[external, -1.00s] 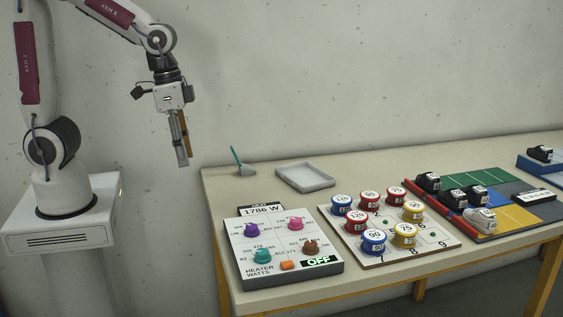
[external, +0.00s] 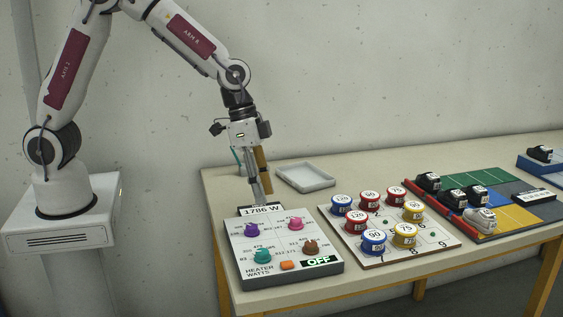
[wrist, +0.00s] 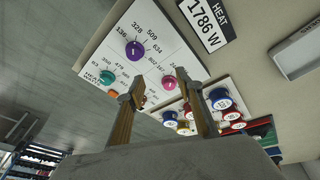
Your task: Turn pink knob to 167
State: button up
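The pink knob (external: 296,223) sits at the upper right of the white heater panel (external: 243,283). In the wrist view the pink knob (wrist: 169,82) shows between my two fingertips, partly beside the right finger. My gripper (external: 262,199) hangs above the back edge of the panel, apart from the knob, with its fingers pointing down. In the wrist view my gripper (wrist: 160,86) has its fingers spread, with nothing held. The heat display (external: 262,210) reads 1786 W, and a sign (external: 319,261) on the panel reads OFF. The knob's exact pointer angle is too small to read.
Purple (external: 252,230), teal (external: 262,256) and brown (external: 310,247) knobs and an orange switch (external: 290,265) share the panel. A board (external: 442,243) with several coloured tins stands to the right. A grey tray (external: 305,178) lies behind; shoes stand further right.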

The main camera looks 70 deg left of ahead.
aim_at(295, 219)
jog(key=w, duration=0.1)
jog(key=w+r+m+t, duration=0.1)
jog(key=w+d+m, duration=0.1)
jog(key=w, duration=0.1)
jog(key=shift+d+r+t+h, duration=0.1)
jog(key=shift+r+t+h, duration=0.2)
jog(key=shift+f, duration=0.1)
jog(key=shift+x, duration=3.85)
grip_shut()
